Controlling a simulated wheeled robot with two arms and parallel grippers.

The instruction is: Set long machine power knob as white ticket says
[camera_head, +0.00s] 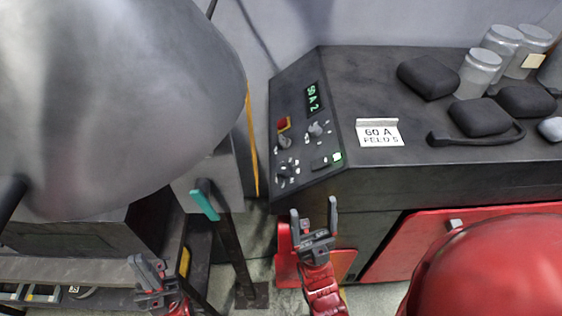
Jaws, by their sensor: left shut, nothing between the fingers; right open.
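The long dark machine (390,185) has a slanted control panel with a green display (312,97) that seems to read 50 A 2. The panel carries several knobs: one below the red button (285,141), one at its upper right (316,128), and one lower left with marks around it (285,170). Their labels are too small to read, so I cannot tell which is power. The white ticket (380,133) on the machine top reads 60 A, FEED 5. My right gripper (314,207) is open and empty below the panel. My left gripper (147,268) is shut and empty at lower left.
A red button (283,124) and a green-lit switch (337,157) are on the panel. Black pads (428,77) and grey jars (479,72) stand on the machine top. A large grey rounded body (120,90) fills the upper left. A teal-ended lever (204,204) stands between.

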